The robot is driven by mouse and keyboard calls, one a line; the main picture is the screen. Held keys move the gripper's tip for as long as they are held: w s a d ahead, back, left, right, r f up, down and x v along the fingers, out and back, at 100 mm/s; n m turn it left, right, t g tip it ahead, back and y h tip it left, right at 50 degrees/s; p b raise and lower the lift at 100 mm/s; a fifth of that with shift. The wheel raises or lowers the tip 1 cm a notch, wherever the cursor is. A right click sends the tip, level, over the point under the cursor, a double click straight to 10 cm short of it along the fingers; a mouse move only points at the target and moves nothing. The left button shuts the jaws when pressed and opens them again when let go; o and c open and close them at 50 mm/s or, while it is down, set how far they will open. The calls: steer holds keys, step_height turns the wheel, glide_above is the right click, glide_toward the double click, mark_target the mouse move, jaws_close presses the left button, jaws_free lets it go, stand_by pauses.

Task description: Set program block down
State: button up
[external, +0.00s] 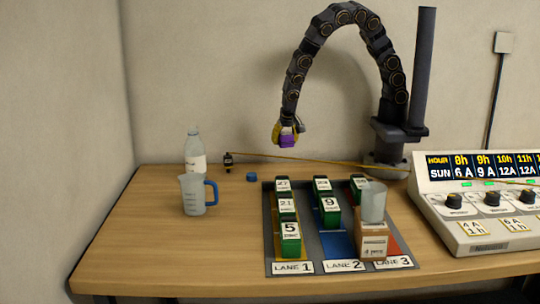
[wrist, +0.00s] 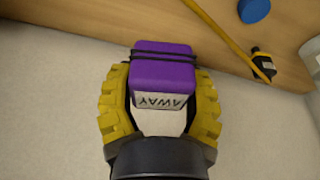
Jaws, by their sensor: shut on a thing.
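My gripper (external: 288,130) is shut on a purple program block (external: 288,141) and holds it in the air, above the back of the wooden table. In the wrist view, the purple block (wrist: 162,75) sits between the yellow ridged fingers of my gripper (wrist: 160,105). It has dark bands around it and a white label reading "AWAY". The table (external: 150,225) is below and apart from the block. The lane tray (external: 270,235) stands in front of it, with LANE 1, LANE 2 and LANE 3 labels and several green numbered blocks (external: 290,238).
A measuring jug (external: 192,195), a bottle (external: 194,150) and a blue cap (external: 251,177) stand left of the tray. A cardboard box (external: 373,243) and clear cup (external: 373,203) sit over lane 3. A control panel (external: 480,240) is at right. The front left table is clear.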

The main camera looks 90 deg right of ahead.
steer(key=w+a+r+n+t+y, duration=0.1)
steer(key=a+n+y, duration=0.1)
steer(key=a+n, duration=0.7)
steer(key=w+a+r+n+y, duration=0.1)
steer(key=w+a+n+y, duration=0.1)
steer(key=a+n, duration=0.7)
steer(key=w+a+r+n+t+y, duration=0.15)
steer(key=a+n, duration=0.45)
steer(key=a, duration=0.6)
glide_above(232, 242)
steer(key=s, duration=0.1)
steer(key=shift+g, duration=0.45)
steer(key=f, duration=0.6)
steer(key=d+f, duration=0.1)
steer(key=f, duration=0.2)
steer(key=shift+f, duration=0.3)
steer(key=shift+w+a, duration=0.15)
steer(key=shift+w+a+f, duration=0.1)
steer(key=shift+f, duration=1.7)
steer(key=shift+f, duration=0.1)
